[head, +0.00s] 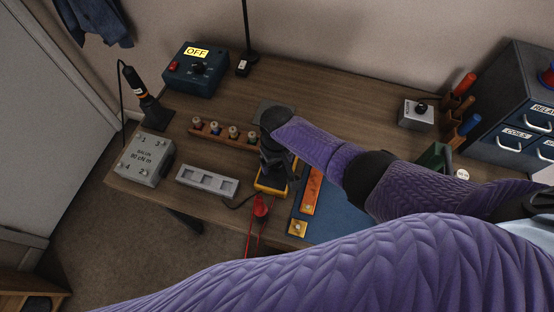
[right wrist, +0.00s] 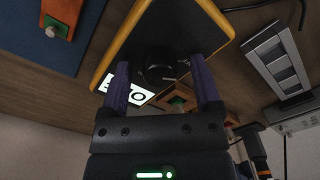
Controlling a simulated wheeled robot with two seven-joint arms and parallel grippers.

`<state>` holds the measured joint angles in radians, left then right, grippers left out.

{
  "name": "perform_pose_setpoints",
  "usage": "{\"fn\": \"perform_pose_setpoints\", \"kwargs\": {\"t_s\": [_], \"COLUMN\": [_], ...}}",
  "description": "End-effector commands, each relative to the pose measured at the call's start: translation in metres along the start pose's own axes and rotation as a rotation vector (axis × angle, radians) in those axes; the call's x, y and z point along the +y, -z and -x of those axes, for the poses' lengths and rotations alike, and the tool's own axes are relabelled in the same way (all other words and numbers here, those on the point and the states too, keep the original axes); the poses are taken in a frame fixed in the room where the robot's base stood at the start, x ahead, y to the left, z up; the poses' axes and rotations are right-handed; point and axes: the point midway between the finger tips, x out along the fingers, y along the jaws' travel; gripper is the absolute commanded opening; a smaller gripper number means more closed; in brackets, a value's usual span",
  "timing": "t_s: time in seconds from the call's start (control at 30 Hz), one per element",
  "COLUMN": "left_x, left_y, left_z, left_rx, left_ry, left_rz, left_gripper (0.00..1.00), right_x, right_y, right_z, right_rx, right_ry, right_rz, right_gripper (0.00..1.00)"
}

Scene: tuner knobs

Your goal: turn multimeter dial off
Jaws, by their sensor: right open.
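The yellow-edged black multimeter (head: 268,188) lies on the table near its front edge, partly hidden under my right gripper. In the right wrist view the multimeter (right wrist: 122,45) fills the upper middle, with its dark round dial (right wrist: 160,68) facing the camera. A white label (right wrist: 128,88) on it is partly covered by a finger. My right gripper (head: 274,168) points down over the multimeter. In the right wrist view the gripper (right wrist: 162,85) is open, one finger on each side of the dial; whether they touch it I cannot tell. My left gripper is out of view.
A grey box (head: 146,160), a grey tray (head: 207,182) and a wooden rack of knobs (head: 222,136) lie left of the multimeter. Red leads (head: 260,206) hang at the front edge. A blue mat (head: 335,212) is to the right.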

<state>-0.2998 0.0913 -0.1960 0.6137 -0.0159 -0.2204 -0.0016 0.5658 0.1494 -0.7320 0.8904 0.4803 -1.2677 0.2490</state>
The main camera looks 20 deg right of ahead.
Motion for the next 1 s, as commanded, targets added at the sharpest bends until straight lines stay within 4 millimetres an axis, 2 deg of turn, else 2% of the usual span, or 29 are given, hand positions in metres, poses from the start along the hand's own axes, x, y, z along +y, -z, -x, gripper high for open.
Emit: {"fn": "perform_pose_setpoints", "kwargs": {"t_s": [0.07, 0.17, 0.3, 0.4, 0.5, 1.0], "left_x": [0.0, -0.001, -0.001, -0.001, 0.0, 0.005], "left_y": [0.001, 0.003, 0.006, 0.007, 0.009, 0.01], "left_z": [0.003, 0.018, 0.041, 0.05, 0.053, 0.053], "left_rx": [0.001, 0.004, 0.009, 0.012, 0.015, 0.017], "left_ry": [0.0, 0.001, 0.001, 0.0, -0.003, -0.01], "left_rz": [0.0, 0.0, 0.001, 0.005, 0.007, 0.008], "left_gripper": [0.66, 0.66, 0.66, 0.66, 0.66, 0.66], "right_x": [0.0, 0.0, 0.0, 0.0, 0.0, 0.0], "right_y": [0.0, 0.001, 0.001, 0.0, 0.0, 0.0], "right_z": [0.004, 0.026, 0.065, 0.085, 0.097, 0.099], "right_rx": [0.002, 0.003, 0.004, 0.003, 0.001, 0.0], "right_ry": [0.0, 0.0, 0.0, 0.0, 0.0, 0.0], "right_rz": [0.0, 0.0, 0.001, 0.001, 0.0, 0.0], "right_gripper": [0.81, 0.81, 0.81, 0.81, 0.81, 0.81]}}
